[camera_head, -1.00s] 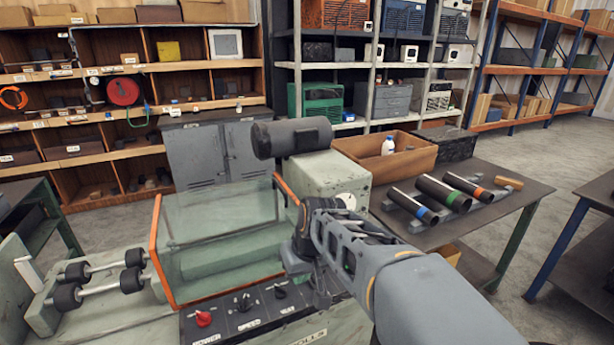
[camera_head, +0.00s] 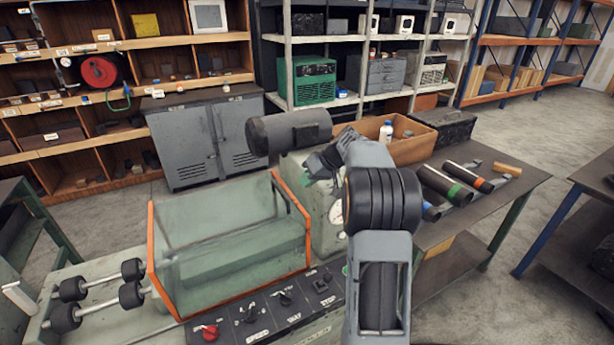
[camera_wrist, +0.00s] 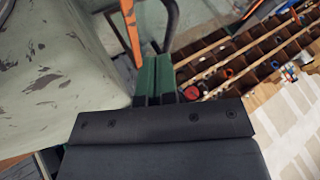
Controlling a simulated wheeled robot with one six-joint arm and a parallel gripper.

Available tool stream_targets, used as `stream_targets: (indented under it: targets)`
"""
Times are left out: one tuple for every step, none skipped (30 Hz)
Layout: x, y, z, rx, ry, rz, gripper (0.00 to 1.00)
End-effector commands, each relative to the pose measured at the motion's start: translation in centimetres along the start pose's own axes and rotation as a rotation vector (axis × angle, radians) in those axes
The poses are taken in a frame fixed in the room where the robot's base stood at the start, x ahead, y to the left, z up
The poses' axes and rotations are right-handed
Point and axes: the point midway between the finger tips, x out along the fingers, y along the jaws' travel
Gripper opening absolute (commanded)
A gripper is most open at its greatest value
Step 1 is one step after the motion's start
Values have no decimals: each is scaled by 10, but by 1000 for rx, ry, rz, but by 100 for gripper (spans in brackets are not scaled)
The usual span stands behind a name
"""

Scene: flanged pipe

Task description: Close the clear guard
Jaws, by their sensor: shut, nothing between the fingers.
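The clear guard (camera_head: 225,240) is a see-through box with orange edges, standing over the machine bed at the left in the head view. A dark bar handle (camera_head: 290,194) is on its right end. My gripper (camera_head: 318,165) is up beside the machine's pale green housing, right of the guard and apart from it in the head view. In the wrist view the green-padded fingers (camera_wrist: 155,78) are together with nothing between them. Beyond them show an orange guard edge (camera_wrist: 131,32) and the dark handle (camera_wrist: 171,22); I cannot tell the gap to them.
A dark cylinder (camera_head: 288,132) sits above the housing. A control panel (camera_head: 270,308) with knobs runs along the front. Rollers (camera_head: 98,290) stand at the left. A table at the right holds dark pipes (camera_head: 447,187) and a wooden box (camera_head: 407,145).

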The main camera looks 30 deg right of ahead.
Motion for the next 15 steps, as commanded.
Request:
stream_targets:
  targets:
    - [8, -2, 0, 0, -3, -2, 0]
    - [12, -2, 0, 0, -4, -1, 0]
    - [18, -1, 0, 0, -3, -1, 0]
    - [23, -1, 0, 0, -4, -1, 0]
    - [28, -1, -1, 0, -3, -1, 0]
    - [33, -2, 0, 0, -3, -1, 0]
    - [37, -2, 0, 1, -3, -1, 0]
    - [41, -2, 0, 1, -3, 0, 0]
    - [46, -2, 0, 0, -4, -1, 0]
    - [49, -2, 0, -1, -4, -1, 0]
    - [52, -2, 0, -2, -3, 0, 0]
    - [55, -2, 0, -2, -3, 0, 0]
    - [57, -2, 0, -3, -3, 0, 0]
    - [58, -2, 0, -3, -3, -1, 0]
    - [60, -2, 0, -2, -3, 0, 0]
